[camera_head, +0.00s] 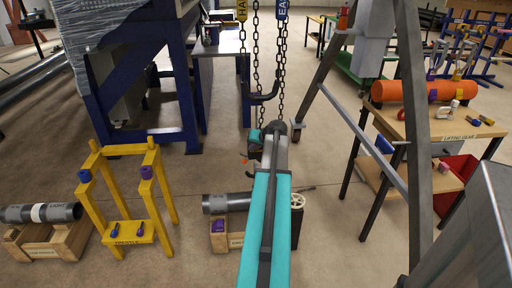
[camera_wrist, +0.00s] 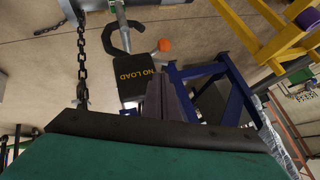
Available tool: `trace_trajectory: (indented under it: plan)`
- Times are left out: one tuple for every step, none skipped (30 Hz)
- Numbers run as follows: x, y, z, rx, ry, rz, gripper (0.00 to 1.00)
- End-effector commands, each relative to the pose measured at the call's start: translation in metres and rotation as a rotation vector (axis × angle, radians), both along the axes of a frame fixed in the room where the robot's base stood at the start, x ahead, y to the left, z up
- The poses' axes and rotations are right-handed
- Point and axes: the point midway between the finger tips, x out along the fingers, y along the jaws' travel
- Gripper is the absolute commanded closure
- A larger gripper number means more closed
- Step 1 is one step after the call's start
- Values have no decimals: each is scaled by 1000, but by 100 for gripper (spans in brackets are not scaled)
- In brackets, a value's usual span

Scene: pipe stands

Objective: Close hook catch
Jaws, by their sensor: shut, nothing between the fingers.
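In the wrist view a dark, curved hook (camera_wrist: 113,38) hangs on a grey shank near the top. A black block marked NO LOAD (camera_wrist: 138,86) is just below it, and an orange knob (camera_wrist: 164,45) sits close to the block's upper right corner. The orange knob also shows small in the head view (camera_head: 244,160). My gripper (camera_wrist: 165,98) is shut and empty, close beside the NO LOAD block; I cannot tell whether they touch. In the head view the end of my arm hides most of the hook area. Whether the catch is open or closed is not clear.
Chains (camera_head: 283,65) hang above my arm, with a dark U-shaped bar (camera_head: 262,97) between them. A yellow stand (camera_head: 166,190) is at left, a grey pipe (camera_head: 226,203) lies under my arm, and a wooden bench (camera_head: 440,128) is at right. Grey frame legs stand nearby.

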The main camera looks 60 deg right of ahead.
Motion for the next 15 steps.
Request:
trace_trajectory:
  plan:
    - [6, -4, -6, 1, 1, 0, 100]
    - [9, -5, -9, 0, 0, 0, 100]
    - [12, -7, -14, 1, 1, 0, 100]
    - [13, -5, -18, 2, 0, 1, 100]
    - [13, -1, -22, 2, 0, 1, 100]
    - [14, 1, -26, 2, 0, 1, 100]
    - [15, 2, -29, 1, 0, 1, 100]
    - [16, 3, -32, 0, 0, 0, 100]
    - [16, 5, -36, 1, 1, 0, 100]
    - [17, 6, -39, 1, 1, 0, 100]
    - [17, 7, -41, 1, 0, 1, 100]
    - [18, 7, -43, 1, 1, 0, 100]
    - [18, 8, -45, 0, 0, 0, 100]
    - [19, 8, -46, 0, 0, 0, 100]
    - [19, 9, -47, -1, -1, 0, 100]
